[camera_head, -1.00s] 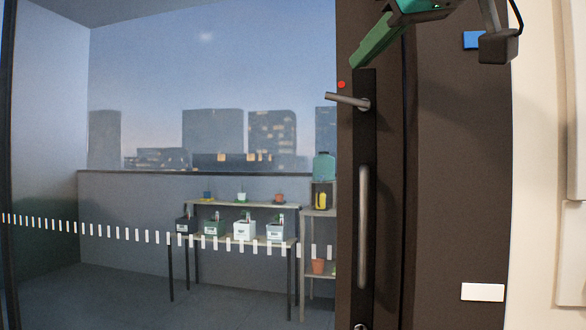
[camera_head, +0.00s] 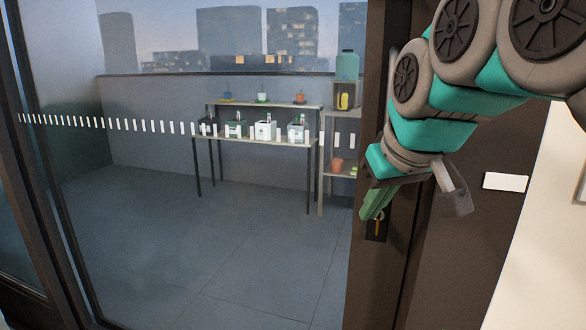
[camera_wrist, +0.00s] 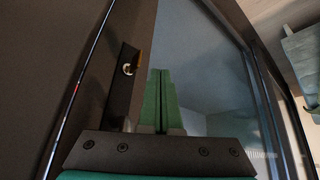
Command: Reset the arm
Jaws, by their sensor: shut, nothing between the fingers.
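My gripper (camera_head: 374,204) hangs at the right of the head view, in front of the dark door frame. Its green fingers point down and are together, with nothing between them. The arm covers most of the door's handle plate. In the wrist view my gripper (camera_wrist: 158,90) shows its two green fingers side by side, shut and empty.
A large glass pane (camera_head: 200,240) fills the left and middle. A white plate (camera_head: 505,182) is on the dark panel at right.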

